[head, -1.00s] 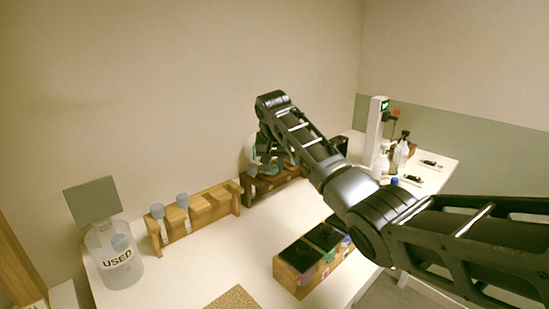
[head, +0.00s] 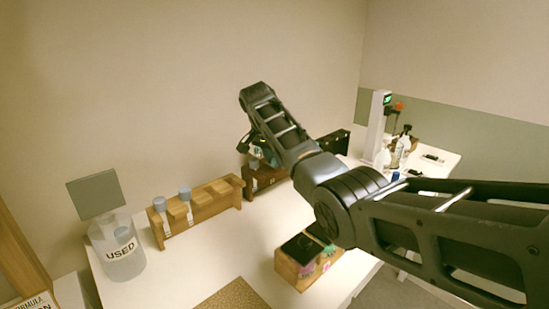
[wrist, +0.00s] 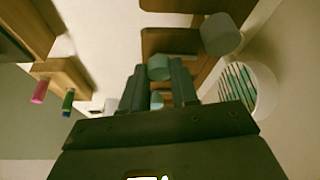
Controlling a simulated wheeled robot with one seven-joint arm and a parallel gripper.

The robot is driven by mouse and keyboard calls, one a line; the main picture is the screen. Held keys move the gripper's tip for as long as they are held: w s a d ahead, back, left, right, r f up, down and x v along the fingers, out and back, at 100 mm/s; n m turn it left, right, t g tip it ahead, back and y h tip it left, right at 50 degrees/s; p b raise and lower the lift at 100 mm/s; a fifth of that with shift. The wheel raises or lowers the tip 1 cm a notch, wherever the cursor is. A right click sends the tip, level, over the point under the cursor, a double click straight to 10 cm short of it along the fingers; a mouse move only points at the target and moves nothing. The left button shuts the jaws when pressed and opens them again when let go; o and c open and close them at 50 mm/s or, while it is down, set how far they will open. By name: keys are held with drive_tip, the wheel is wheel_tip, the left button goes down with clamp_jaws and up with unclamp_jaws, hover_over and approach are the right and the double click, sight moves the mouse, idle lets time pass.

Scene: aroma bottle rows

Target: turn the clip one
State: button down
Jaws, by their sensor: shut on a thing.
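My gripper (wrist: 159,86) is shut on a small teal-capped bottle (wrist: 158,67), held between its two dark fingers. In the head view my gripper (head: 253,146) is partly hidden by my arm, above the dark wooden rack (head: 262,180) near the wall. A grey-capped bottle (wrist: 220,35) stands just right of the fingers in the wrist view. I cannot make out for certain a clip in either view.
A wooden rack (head: 215,196) holds grey-blue-capped bottles beside the USED jar (head: 118,252). A wooden box (head: 305,275) with dark top sits at the front. A white round holder with striped strips (wrist: 248,92) is close right of the fingers. The table's middle is clear.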

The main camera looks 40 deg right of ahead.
idle(0.3)
drive_tip(key=c, duration=0.9)
unclamp_jaws()
drive_tip(key=shift+o, duration=0.2)
drive_tip(key=shift+r, duration=0.1)
drive_tip(key=b+v, duration=0.1)
drive_tip(key=v, duration=0.6)
drive_tip(key=shift+a+r+b, duration=0.2)
drive_tip(key=shift+r+b, duration=0.1)
drive_tip(key=shift+s+f, duration=0.1)
